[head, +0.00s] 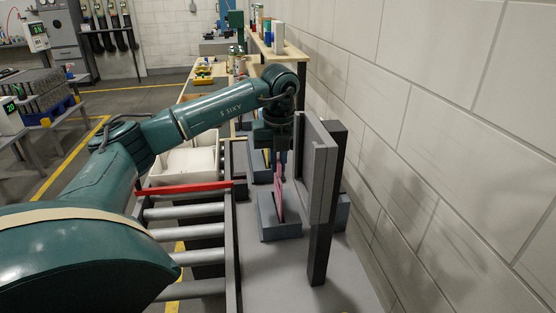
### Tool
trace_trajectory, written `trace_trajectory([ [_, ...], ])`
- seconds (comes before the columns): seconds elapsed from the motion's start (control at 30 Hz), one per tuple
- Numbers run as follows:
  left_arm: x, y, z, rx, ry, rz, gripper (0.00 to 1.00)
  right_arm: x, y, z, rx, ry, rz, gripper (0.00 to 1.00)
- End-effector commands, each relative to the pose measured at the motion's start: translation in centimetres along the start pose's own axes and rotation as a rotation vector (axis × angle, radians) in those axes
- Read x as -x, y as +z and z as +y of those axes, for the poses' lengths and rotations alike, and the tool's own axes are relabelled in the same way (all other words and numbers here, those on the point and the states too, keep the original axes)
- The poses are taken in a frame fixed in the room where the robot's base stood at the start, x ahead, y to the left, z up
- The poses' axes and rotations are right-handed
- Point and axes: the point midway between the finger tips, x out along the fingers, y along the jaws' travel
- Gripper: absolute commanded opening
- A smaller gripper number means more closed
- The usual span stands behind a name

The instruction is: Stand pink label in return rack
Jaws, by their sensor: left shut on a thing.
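The pink label (278,196) is a thin upright plate seen nearly edge-on in the head view. Its lower end is at a blue-grey slotted block (279,229), which looks like the return rack; I cannot tell how deep it sits in the slot. My left gripper (279,165) points down from above and is shut on the label's upper part. The fingertips are small and partly hidden by the arm and the grey panel. My right gripper is not in view.
A tall grey panel (315,175) with a dark post (325,225) stands just right of the block. A roller conveyor (190,232) with a red bar (185,188) lies to the left. A block wall (440,120) closes the right side. The grey table (265,280) is clear in front.

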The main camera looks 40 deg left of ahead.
Motion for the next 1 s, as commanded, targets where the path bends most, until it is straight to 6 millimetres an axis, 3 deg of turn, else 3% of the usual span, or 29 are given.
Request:
trace_trajectory([
  [0.77,-1.5,-0.2,0.0,0.000,0.000,-0.001,0.00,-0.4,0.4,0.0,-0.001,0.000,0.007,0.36],
  [0.8,-1.5,-0.2,0.0,0.000,0.000,-0.001,0.12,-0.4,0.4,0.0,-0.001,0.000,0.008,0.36],
  [1.0,-1.5,-0.2,0.0,0.000,0.000,0.000,0.28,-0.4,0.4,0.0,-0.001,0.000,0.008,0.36],
])
